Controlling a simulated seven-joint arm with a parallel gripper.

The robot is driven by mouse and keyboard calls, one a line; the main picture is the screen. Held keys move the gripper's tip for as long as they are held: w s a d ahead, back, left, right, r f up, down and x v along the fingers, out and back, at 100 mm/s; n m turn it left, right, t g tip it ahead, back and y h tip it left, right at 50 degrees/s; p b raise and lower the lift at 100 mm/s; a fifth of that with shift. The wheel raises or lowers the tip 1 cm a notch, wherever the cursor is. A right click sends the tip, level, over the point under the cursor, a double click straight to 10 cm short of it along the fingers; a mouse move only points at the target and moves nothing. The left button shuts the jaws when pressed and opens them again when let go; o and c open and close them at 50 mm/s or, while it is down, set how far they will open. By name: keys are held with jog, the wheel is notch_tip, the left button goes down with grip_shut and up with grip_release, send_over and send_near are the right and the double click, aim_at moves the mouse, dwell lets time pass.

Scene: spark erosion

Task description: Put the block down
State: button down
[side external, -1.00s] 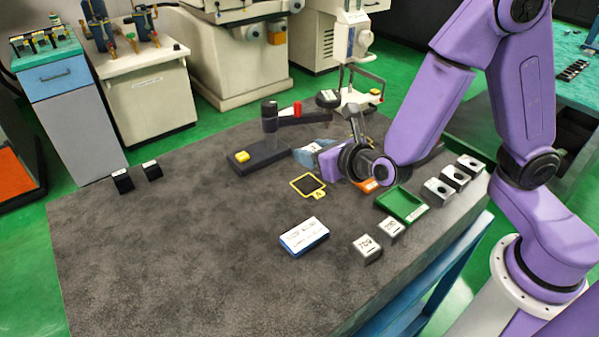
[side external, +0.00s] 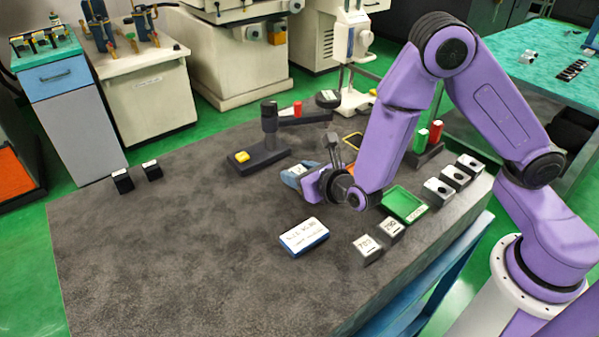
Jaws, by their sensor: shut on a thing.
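My gripper (side external: 296,176) is over the middle of the table, in front of the black stand, with its purple hand to the right of its jaws. It is shut on a small block (side external: 302,169), of which only a pale, white-labelled face shows among blue-grey parts. Fingers and block are hard to tell apart. I cannot tell whether the block touches the table.
A blue-and-white box (side external: 304,237), two labelled grey blocks (side external: 367,248) and a green tray (side external: 404,204) lie in front. The black stand (side external: 262,157) is behind. Grey holed blocks (side external: 438,191) line the right edge, near a rack with green and red pieces (side external: 428,152).

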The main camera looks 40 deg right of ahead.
jog(key=c, duration=0.5)
grip_release()
jog(key=shift+f, duration=0.1)
